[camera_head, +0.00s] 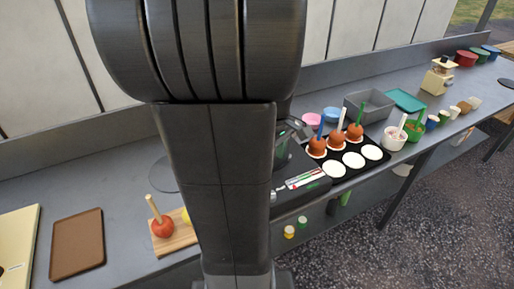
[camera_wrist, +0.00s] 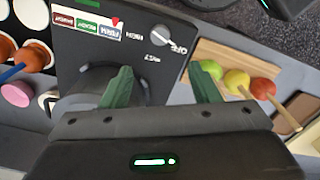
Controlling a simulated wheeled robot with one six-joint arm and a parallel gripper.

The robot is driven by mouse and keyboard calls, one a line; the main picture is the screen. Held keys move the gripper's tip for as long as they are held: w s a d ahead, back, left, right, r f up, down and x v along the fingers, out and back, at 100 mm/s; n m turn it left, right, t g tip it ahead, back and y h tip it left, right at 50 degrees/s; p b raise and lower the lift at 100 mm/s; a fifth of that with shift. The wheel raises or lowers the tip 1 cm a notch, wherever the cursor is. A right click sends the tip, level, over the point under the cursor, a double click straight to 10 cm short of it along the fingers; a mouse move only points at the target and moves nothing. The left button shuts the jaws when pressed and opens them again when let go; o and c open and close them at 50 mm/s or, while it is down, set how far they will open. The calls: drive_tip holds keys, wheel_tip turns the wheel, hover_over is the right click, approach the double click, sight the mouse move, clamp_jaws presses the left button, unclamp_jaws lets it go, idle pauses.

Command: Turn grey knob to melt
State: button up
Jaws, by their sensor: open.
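The grey knob (camera_wrist: 160,36) is on a black panel (camera_wrist: 85,50) in the wrist view, with small labels around it; one reads OFF and another seems to read MELT. Its pale bar lies slanted, one end toward OFF. My gripper (camera_wrist: 163,86) is open, its two green fingers apart and nothing between them. The knob lies beyond the fingertips, between their directions, and looks untouched. In the head view my arm hides the knob and most of the gripper; the coloured strip on the panel (camera_head: 305,179) shows beside the arm.
A wooden board (camera_head: 174,240) with apples on sticks lies beside the panel. A black tray (camera_head: 372,168) with orange-brown coated apples and white discs is on the other side. A dark round shape (camera_wrist: 95,82) sits by the left finger. Bowls and cups stand farther along the counter.

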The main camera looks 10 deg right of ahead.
wheel_tip(320, 180, down, 14)
drive_tip(key=shift+r, duration=0.15)
idle(0.4)
drive_tip(key=c, duration=1)
